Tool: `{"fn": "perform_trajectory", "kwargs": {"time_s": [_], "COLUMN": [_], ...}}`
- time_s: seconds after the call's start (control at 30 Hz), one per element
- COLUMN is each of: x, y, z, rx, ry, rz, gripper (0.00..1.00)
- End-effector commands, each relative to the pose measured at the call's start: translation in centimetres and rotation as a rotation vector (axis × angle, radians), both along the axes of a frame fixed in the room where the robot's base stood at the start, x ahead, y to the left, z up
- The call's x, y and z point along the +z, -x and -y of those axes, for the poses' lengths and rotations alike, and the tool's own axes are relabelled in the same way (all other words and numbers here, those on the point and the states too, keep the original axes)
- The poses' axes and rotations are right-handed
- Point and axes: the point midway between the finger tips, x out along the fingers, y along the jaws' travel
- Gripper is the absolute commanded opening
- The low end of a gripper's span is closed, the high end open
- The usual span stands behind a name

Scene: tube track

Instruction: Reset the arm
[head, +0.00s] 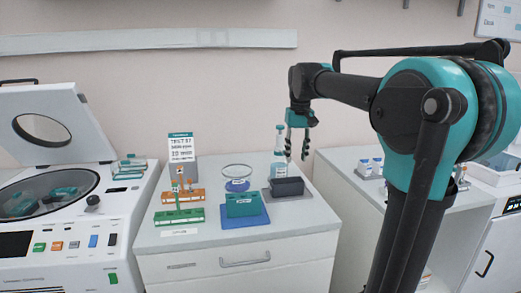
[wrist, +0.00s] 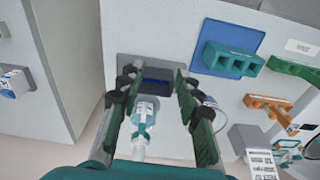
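My gripper (head: 298,143) hangs pointing down in the head view, above the back right of the white cabinet top (head: 187,238). In the wrist view my gripper (wrist: 158,88) has its two green-padded fingers spread apart, with nothing held between them. A clear bottle with a teal cap (head: 279,142) stands below and beside it. That bottle (wrist: 144,117) shows between the fingers in the wrist view but lies beyond them. My arm reaches in from the right, bent at the elbow.
A dark bin (head: 287,187) sits on a grey mat near the bottle. A teal rack (head: 242,204) stands on a blue mat (head: 250,220). Orange (head: 178,196) and green racks (head: 179,217) are left of it. An open centrifuge (head: 50,200) stands far left.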

Motion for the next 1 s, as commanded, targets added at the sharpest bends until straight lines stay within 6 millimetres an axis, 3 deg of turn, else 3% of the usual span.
{"fn": "perform_trajectory", "kwargs": {"time_s": [0.17, 0.27, 0.5, 0.6, 0.8, 1.0], "x": [-5.4, -9.9, -21.4, -25.4, -30.0, -31.0], "y": [2.2, 4.5, 12.8, 16.6, 21.7, 22.9], "z": [1.5, 2.6, 5.3, 6.1, 6.9, 7.0], "rx": [-0.026, -0.046, -0.099, -0.118, -0.142, -0.147], "ry": [-0.007, -0.011, -0.021, -0.022, -0.024, -0.024], "rz": [0.046, 0.085, 0.194, 0.232, 0.283, 0.296], "gripper": [0.34, 0.34, 0.34, 0.34, 0.34, 0.34]}}
